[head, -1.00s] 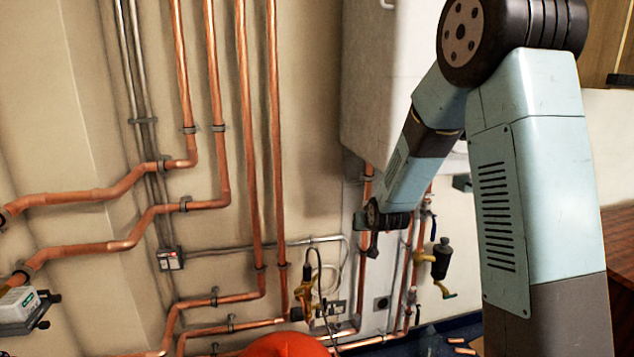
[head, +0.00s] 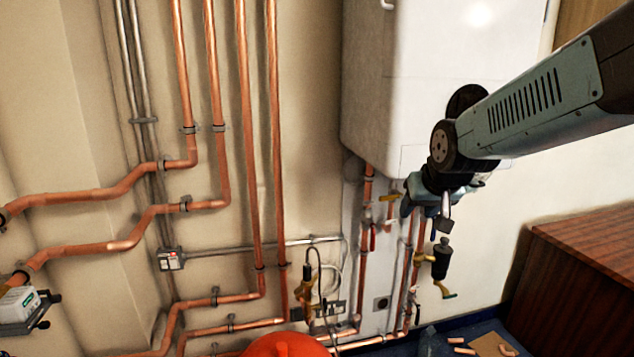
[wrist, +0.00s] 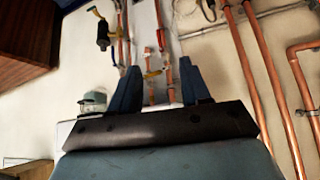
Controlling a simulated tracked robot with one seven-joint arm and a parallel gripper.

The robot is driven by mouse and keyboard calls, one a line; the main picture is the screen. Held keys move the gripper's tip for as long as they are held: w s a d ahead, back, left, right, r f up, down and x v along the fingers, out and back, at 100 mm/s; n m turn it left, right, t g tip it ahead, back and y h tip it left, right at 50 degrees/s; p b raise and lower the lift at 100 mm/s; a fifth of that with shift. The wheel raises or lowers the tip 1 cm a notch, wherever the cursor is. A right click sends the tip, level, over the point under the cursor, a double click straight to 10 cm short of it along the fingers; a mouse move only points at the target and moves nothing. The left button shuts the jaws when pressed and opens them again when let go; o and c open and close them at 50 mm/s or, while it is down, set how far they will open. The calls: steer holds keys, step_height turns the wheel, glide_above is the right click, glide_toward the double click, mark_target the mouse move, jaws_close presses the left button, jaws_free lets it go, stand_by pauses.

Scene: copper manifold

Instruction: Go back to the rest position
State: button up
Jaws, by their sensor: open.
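My gripper (head: 425,203) is at the right of the head view, in front of the copper pipes below the white boiler. In the wrist view its two dark fingers (wrist: 160,88) stand apart with nothing between them. Behind them, copper pipes with red and yellow valve handles show against the pale wall. I cannot tell how far the fingers are from the pipes.
The white boiler (head: 440,75) hangs on the wall above. Copper pipes (head: 245,150) run down the wall at centre and left. A black filter (head: 441,257) hangs by the pipes. A wooden cabinet (head: 580,270) stands at right. An orange object (head: 283,346) is at the bottom.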

steer(key=s+d+r+g, duration=0.2)
steer(key=s, duration=1.6)
steer(key=shift+d+r+h, duration=0.2)
steer(key=shift+h, duration=0.1)
